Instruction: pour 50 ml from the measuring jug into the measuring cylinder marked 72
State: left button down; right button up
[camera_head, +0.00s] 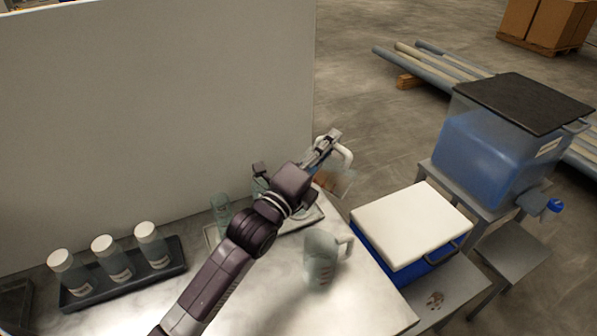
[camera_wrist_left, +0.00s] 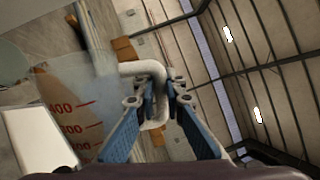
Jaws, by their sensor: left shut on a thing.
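My left gripper (camera_head: 326,146) is shut on the white handle of a clear measuring jug (camera_head: 338,182). It holds the jug in the air beyond the table's far right edge. In the left wrist view the jug (camera_wrist_left: 75,105) has red graduation marks, and the gripper's blue-padded fingers (camera_wrist_left: 152,105) close around the handle. The jug looks tilted; something brownish shows through its wall, but I cannot tell the liquid level. A clear cylinder (camera_head: 220,208) stands on a tray behind my arm; its mark cannot be read. Other vessels there are partly hidden. My right gripper is not in view.
A second clear jug (camera_head: 321,262) stands on the metal table (camera_head: 365,305). A dark rack (camera_head: 122,290) with three white-capped bottles is at left. A blue cool box with a white lid (camera_head: 410,222) and a blue tank (camera_head: 495,150) stand at right. A tall panel (camera_head: 150,110) is behind.

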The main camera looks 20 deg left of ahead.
aim_at(345, 156)
pick_arm(q)
jog(key=shift+w+a+r+n, duration=0.15)
jog(key=shift+a+r+n, duration=0.15)
jog(key=shift+a+n, duration=0.15)
dwell(0.3)
jog(key=shift+w+a+r+n+y+p, duration=0.15)
jog(key=shift+a+r+n+y+p, duration=0.15)
jog(key=shift+a+n+p, duration=0.4)
dwell(1.2)
jog(key=shift+d+f, duration=0.2)
jog(key=d+m+b, duration=0.1)
jog(key=d+f+m+b, duration=0.1)
jog(key=s+d+f+m+h+b, duration=0.1)
jog(key=shift+d+m, duration=0.25)
jog(key=shift+s+d+m+p, duration=0.1)
jog(key=shift+d+m+p, duration=0.2)
jog(key=shift+d+m, duration=0.3)
jog(key=shift+s+d+f+m+g+h, duration=0.15)
jog(key=shift+d+f+m, duration=0.15)
jog(key=shift+m, duration=0.2)
jog(key=shift+d+f+m+g+h, duration=0.15)
jog(key=shift+d+f+m, duration=0.05)
jog(key=shift+f+m, duration=0.25)
